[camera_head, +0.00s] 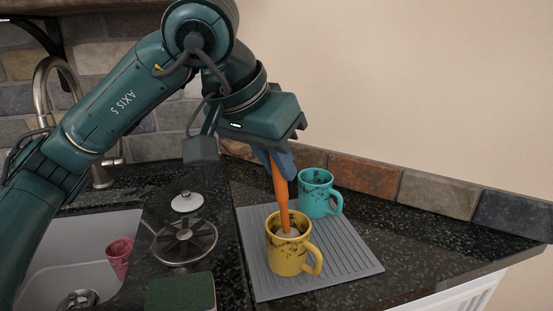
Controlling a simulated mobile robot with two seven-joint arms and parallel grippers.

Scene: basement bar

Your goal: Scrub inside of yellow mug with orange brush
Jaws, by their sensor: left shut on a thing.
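The yellow mug (286,257) stands upright on a grey ribbed mat, with dark stains on its rim and side and its handle to the right. The orange brush (280,193) is upright, its lower end inside the yellow mug, with a whitish head partly showing at the opening. My left gripper (276,157) is above the mug, shut on the upper end of the orange brush. The brush's top is hidden by the gripper. My right gripper is not in view.
A teal mug (316,199) with dark stains stands on the mat (347,252) just behind the yellow mug. A pink cup (119,257) is in the sink (75,240) at left. A tap (42,90) rises behind the sink.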

